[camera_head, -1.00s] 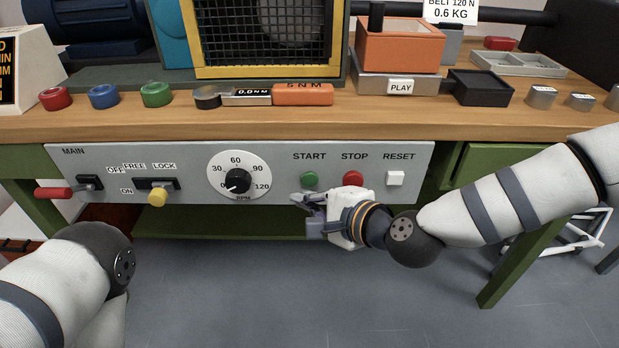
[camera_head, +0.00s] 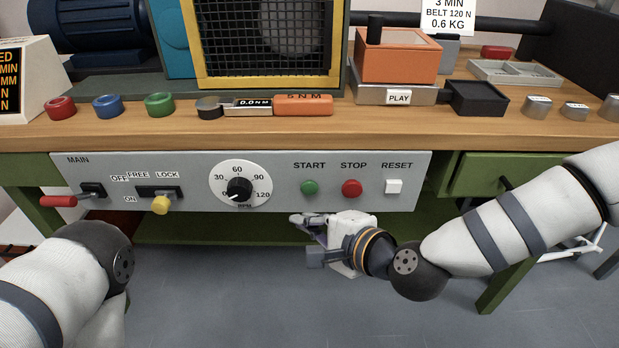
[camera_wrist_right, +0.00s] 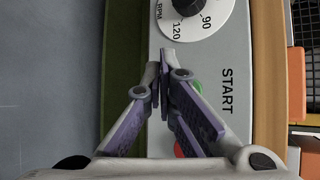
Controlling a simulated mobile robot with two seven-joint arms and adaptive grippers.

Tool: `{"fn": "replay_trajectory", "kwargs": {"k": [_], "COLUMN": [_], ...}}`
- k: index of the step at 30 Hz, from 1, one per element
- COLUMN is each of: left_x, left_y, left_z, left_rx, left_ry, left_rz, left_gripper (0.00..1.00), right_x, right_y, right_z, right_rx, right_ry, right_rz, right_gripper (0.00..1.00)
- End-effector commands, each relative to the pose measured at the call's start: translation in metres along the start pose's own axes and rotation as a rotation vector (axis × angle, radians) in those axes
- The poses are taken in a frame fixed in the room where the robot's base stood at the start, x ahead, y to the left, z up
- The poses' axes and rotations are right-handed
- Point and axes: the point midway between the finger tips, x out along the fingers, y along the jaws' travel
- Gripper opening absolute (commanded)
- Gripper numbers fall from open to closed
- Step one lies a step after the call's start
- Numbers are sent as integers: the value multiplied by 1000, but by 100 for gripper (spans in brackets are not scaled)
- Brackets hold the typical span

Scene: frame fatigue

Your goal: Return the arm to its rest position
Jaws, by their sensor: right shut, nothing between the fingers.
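My right gripper (camera_head: 303,236) is shut and empty just below the lower edge of the grey control panel (camera_head: 290,198), under the green START button (camera_head: 310,187) and red STOP button (camera_head: 352,188). In the right wrist view its two fingertips (camera_wrist_right: 159,68) are close together, with the panel behind them. There its right finger partly hides the green button. My right arm (camera_head: 500,232) comes in from the right, in front of the bench. My left arm (camera_head: 70,275) shows at the lower left, but its gripper is out of view.
The panel also has a red-handled MAIN switch (camera_head: 58,201), a yellow-knobbed lever (camera_head: 160,205), an RPM dial (camera_head: 239,189) and a white RESET button (camera_head: 394,186). The wooden bench top (camera_head: 390,128) overhangs above. The floor (camera_head: 230,300) in front is open.

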Motion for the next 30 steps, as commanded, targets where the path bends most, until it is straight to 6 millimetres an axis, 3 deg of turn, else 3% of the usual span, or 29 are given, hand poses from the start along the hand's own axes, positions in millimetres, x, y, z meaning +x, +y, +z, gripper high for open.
{"fn": "replay_trajectory", "kwargs": {"k": [5, 8, 11, 12, 14, 15, 18, 21, 24, 27, 30], "left_x": [-3, -14, -34, -41, -54, -62, -82, -99, -108, -111, -109], "left_y": [0, 0, 0, 1, 1, 1, 2, 2, 2, 2, 2], "left_z": [0, -2, -7, -9, -12, -14, -21, -26, -30, -30, -30], "left_rx": [0, -1, -2, -3, -3, -4, -5, -5, -6, -6, -6], "left_ry": [5, 27, 66, 83, 110, 130, 180, 223, 248, 255, 251], "left_rz": [0, 1, 3, 4, 6, 7, 9, 11, 13, 13, 13], "left_gripper": [40, 40, 40, 40, 40, 40, 40, 40, 40, 40, 40], "right_x": [-3, -21, -67, -92, -135, -167, -249, -321, -368, -390, -394], "right_y": [10, 60, 140, 171, 213, 237, 280, 302, 311, 315, 318], "right_z": [2, 12, 24, 27, 29, 29, 25, 18, 11, 8, 8], "right_rx": [-17, -105, -263, -332, -435, -504, -666, -792, -869, -901, -904], "right_ry": [-2, -18, -60, -86, -132, -166, -264, -358, -427, -465, -476], "right_rz": [27, 160, 383, 477, 620, 713, 929, 1102, 1214, 1266, 1277], "right_gripper": [0, 0, 0, 0, 0, 0, 0, 0, 0, 0, 0]}}
